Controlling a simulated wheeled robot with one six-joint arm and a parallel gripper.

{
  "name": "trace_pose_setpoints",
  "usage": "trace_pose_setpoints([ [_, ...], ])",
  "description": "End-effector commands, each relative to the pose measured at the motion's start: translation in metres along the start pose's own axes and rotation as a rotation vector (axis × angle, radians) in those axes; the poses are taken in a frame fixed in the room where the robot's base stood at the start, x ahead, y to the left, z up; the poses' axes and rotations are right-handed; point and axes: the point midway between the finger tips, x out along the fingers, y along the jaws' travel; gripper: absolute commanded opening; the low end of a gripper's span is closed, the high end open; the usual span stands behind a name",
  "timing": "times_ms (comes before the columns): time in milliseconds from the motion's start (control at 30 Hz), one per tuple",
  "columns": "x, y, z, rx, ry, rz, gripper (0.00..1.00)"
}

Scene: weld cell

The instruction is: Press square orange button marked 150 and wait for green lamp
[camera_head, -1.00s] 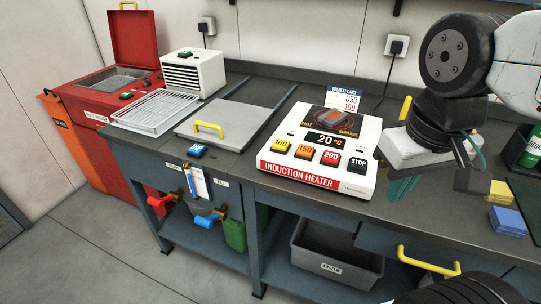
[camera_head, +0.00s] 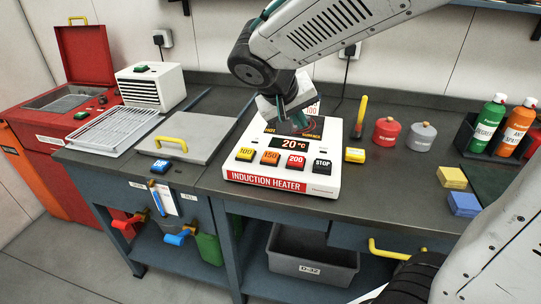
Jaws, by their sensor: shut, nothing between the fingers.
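The white induction heater (camera_head: 312,186) stands on the bench with its display reading 20 °C. The square orange button marked 150 (camera_head: 270,158) is in its front row, between the yellow 100 button (camera_head: 246,154) and the red 200 button (camera_head: 296,161). A black STOP button (camera_head: 322,166) sits at the right end. My gripper (camera_head: 291,126), with teal fingers, is shut and empty. In the picture it lies over the heater's rear top, behind the display and apart from the 150 button. It hides most of the hot surface and part of the preheat card. I see no lit green lamp.
A hand tool with a yellow handle (camera_head: 360,116), a yellow block (camera_head: 355,155), a red canister (camera_head: 385,133) and a grey one (camera_head: 421,138) stand right of the heater.

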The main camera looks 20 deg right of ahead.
Motion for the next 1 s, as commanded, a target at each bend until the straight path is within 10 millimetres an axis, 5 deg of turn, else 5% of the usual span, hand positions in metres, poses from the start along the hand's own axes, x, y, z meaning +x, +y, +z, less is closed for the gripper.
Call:
trace_pose_setpoints([
  [100,0.007,-0.035,-0.034,0.003,0.090,0.037,0.00],
  [300,0.011,-0.063,-0.059,0.017,0.173,0.051,0.00],
  [733,0.013,-0.066,-0.060,0.020,0.179,0.053,0.00],
  [1000,0.035,-0.079,-0.049,0.017,0.176,0.054,0.00],
])
